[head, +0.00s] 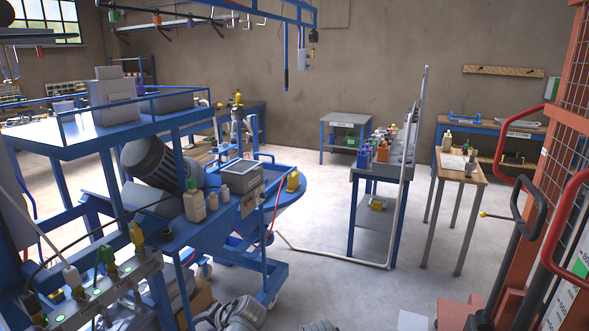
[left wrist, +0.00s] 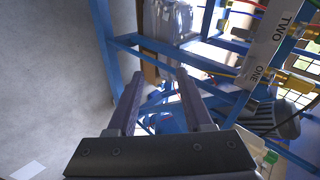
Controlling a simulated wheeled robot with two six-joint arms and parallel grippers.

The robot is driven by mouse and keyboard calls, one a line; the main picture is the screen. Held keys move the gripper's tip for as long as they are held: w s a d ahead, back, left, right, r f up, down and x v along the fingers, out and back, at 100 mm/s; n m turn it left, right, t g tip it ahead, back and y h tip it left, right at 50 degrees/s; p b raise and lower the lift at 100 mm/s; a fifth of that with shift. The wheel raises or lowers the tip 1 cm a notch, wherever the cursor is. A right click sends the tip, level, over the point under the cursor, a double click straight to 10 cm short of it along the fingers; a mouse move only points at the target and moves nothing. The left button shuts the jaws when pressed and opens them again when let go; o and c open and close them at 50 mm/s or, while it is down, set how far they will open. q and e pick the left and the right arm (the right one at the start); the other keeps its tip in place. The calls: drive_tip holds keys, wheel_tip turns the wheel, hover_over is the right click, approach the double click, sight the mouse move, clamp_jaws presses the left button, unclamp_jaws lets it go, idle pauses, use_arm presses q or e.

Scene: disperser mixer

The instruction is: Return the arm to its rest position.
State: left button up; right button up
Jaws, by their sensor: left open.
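My left gripper (left wrist: 158,88) shows in the left wrist view with its two dark fingers apart and nothing between them. Beyond the fingers are blue frame bars (left wrist: 190,62) and a round blue part (left wrist: 168,122). Grey rounded parts at the bottom of the head view look like my own arm, but no fingers can be made out there. My right gripper is in neither view.
A blue machine frame (head: 105,138) with a big grey motor (head: 148,160) fills the left. A connector panel (head: 95,292) is at lower left; a labelled panel (left wrist: 272,48) shows in the wrist view. An orange-red mesh frame (head: 566,140) stands right.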

use_arm(q)
drive_tip(key=s+d+f+g+h+p, duration=0.3)
drive_tip(key=s+d+g+h, duration=0.2)
drive_tip(key=s+d, duration=0.9)
drive_tip(key=d+h, duration=0.1)
drive_tip(key=d, duration=0.3)
drive_tip(key=shift+s+d+h, duration=0.3)
drive_tip(key=shift+s+h, duration=0.1)
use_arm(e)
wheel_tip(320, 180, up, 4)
